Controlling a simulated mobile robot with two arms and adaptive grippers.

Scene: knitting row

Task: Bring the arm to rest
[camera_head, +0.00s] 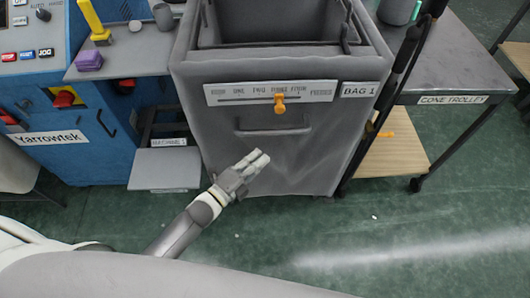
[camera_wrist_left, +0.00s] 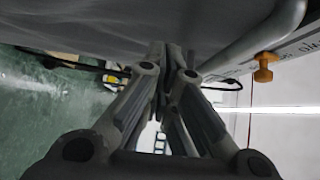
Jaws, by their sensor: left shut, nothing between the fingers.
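My left gripper (camera_head: 258,160) reaches in from the lower left in the head view, in front of the grey bin labelled BAG 1 (camera_head: 300,165). Its fingers are together and hold nothing. In the left wrist view the fingers of this gripper (camera_wrist_left: 172,50) also meet, close to a grey surface. Whether they touch the bin cannot be told. My right gripper is not in view.
An orange knob (camera_head: 280,104) sits on the bin's front slider. A blue Yarrowtek machine (camera_head: 90,160) stands at left, with a low grey step (camera_head: 165,170) beside it. The cone trolley (camera_head: 455,85) stands at right. Green floor (camera_head: 430,225) is open at the lower right.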

